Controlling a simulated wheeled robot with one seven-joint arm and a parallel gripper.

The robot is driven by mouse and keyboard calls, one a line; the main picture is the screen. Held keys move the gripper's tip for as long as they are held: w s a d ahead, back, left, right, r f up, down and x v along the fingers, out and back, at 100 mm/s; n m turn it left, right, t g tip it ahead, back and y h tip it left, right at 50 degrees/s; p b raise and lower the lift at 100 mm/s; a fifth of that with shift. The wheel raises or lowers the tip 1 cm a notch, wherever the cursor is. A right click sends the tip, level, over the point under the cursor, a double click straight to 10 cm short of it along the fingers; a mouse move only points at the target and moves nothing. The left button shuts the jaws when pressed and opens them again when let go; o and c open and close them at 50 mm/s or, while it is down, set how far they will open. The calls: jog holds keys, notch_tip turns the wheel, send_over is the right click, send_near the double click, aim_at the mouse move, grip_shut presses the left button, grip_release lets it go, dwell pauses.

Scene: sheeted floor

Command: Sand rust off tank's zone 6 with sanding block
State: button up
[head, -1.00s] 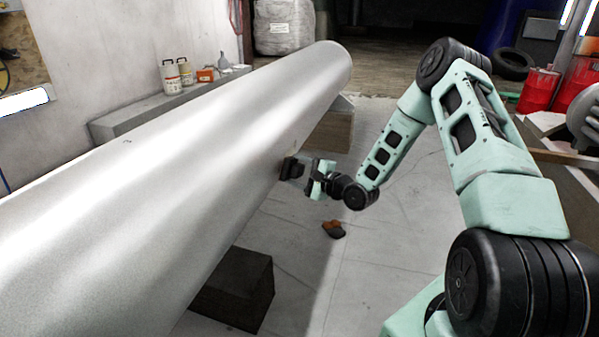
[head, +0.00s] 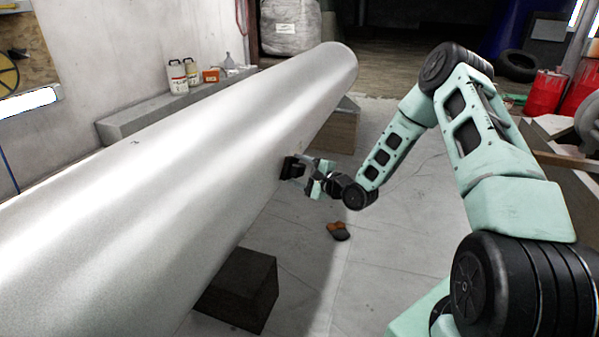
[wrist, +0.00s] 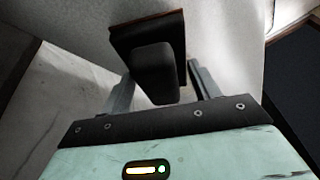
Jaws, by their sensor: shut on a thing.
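The tank (head: 225,165) is a long, pale grey metal cylinder lying across the left and middle of the head view. My gripper (head: 306,170) is at its right side, shut on the dark sanding block (head: 291,167). In the wrist view the block (wrist: 155,70) has a black grip between my two fingers and a flat brown-edged plate facing the tank wall (wrist: 226,30). The block is at the tank's side and appears to touch it; the contact face is hidden. A faint brownish mark shows beside the block. No zone numbers can be read.
Dark support blocks (head: 240,290) stand under the tank. A small orange and dark object (head: 338,231) lies on the floor below my gripper. Bottles (head: 178,77) stand on a ledge behind the tank. Red drums (head: 545,92) are at the right. The floor between is mostly clear.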

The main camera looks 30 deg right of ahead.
aim_at(301, 149)
jog(key=shift+w+d+p, duration=0.1)
jog(key=shift+w+d, duration=0.9)
jog(key=shift+d, duration=0.3)
jog(key=shift+w+d+p, duration=0.1)
jog(key=shift+w+d, duration=0.95)
jog(key=shift+d, duration=0.3)
jog(key=shift+w+d+p, duration=0.1)
jog(key=shift+w+d, duration=0.9)
jog(key=shift+d, duration=0.3)
jog(key=shift+w+d+r, duration=0.15)
jog(key=shift+w+d, duration=1)
jog(key=shift+d, duration=0.1)
jog(key=shift+r, duration=0.1)
jog(key=shift+s+a+p, duration=0.65)
jog(key=shift+p, duration=0.3)
jog(key=shift+s+a+p, duration=0.45)
jog(key=shift+s+a, duration=0.15)
jog(key=shift+s+a+p, duration=0.75)
jog(key=shift+a+p, duration=0.05)
jog(key=shift+a, duration=0.3)
jog(key=shift+s+a+p, duration=0.7)
jog(key=shift+a+p, duration=0.05)
jog(key=shift+a, duration=0.3)
jog(key=shift+s+a+p, duration=0.55)
jog(key=shift+s+a, duration=0.3)
jog(key=shift+a, duration=0.2)
jog(key=shift+s+a+p, duration=0.55)
jog(key=shift+s+a, duration=0.25)
jog(key=shift+a, duration=0.25)
